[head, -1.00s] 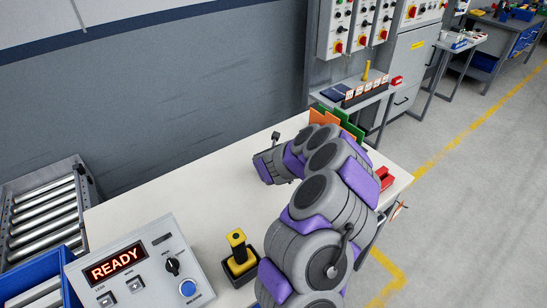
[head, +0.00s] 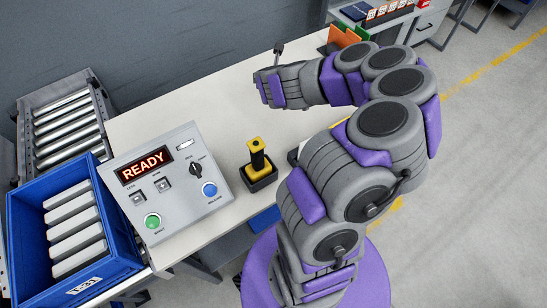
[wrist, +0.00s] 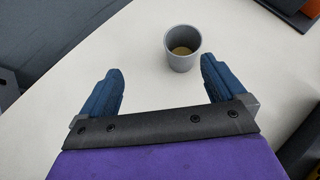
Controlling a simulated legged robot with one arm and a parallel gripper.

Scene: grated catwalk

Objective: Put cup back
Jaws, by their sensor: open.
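A grey cup (wrist: 183,48) stands upright on the pale tabletop in the wrist view, with a brownish layer inside it. My gripper (wrist: 161,66) is open, its two blue fingers apart and nothing between them. The cup is just beyond the fingertips, nearer the right finger, and appears apart from both. In the head view, my arm reaches over the far part of the table, and its end (head: 268,88) points left. The cup cannot be made out in that view.
A control panel (head: 165,180) reading READY sits on the table's near left. A yellow-and-black device (head: 258,167) stands right of it. A blue bin (head: 30,235) with grey bars and a roller conveyor (head: 68,125) are at left. Orange and green upright pieces (head: 345,38) stand at the far end.

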